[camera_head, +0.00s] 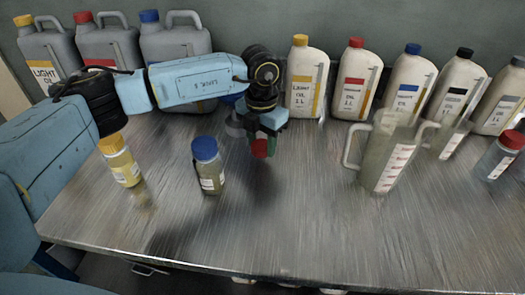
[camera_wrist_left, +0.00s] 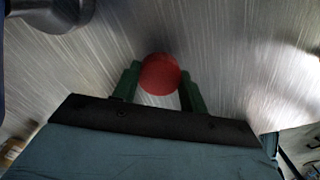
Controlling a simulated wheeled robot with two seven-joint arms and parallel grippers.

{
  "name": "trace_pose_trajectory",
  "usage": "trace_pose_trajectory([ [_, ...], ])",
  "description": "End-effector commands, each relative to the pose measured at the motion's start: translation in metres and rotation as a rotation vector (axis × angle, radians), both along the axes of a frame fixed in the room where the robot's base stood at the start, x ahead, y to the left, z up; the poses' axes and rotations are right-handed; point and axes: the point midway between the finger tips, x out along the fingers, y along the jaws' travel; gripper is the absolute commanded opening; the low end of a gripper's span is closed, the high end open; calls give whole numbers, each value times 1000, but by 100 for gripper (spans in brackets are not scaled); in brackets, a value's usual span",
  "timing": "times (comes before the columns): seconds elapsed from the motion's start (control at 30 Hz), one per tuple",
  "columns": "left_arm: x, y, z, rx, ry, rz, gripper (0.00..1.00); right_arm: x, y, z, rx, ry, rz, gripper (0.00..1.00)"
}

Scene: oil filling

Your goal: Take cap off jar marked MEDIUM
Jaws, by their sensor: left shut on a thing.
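My left gripper (camera_head: 264,140) is shut on a red round cap (camera_head: 262,149), and holds it over the middle of the table. The cap's round face shows between the green fingers in the wrist view (camera_wrist_left: 160,74). I see no jar under it. A small jar with a blue cap (camera_head: 208,163) stands left of the gripper. A jar with a yellow cap (camera_head: 119,159) stands farther left. A jar with a red cap (camera_head: 499,155) stands at the far right. The small jars' labels are too small to read. My right gripper is not in view.
Several white oil bottles (camera_head: 307,86) stand along the back wall, with large grey canisters (camera_head: 178,45) at the back left. A clear measuring jug (camera_head: 388,155) stands right of centre, with another behind it. The front middle of the metal table (camera_head: 290,225) is clear.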

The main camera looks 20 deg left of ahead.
Motion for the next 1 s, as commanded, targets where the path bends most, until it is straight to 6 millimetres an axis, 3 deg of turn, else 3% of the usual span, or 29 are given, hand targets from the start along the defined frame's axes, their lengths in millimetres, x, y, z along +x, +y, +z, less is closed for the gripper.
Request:
trace_pose_trajectory([
  [0.17,-1,0,-24,0,2,-2,16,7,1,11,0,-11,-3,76],
  [0.6,0,0,-28,1,2,-2,16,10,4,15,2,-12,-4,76],
  [0.63,0,0,-28,0,1,-2,45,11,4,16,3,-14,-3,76],
  [0.7,0,0,-27,0,1,-2,55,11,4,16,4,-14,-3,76],
  [0.8,0,0,-27,0,1,-2,65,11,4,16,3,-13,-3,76],
  [1.0,0,0,-27,0,1,-2,65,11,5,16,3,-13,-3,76],
])
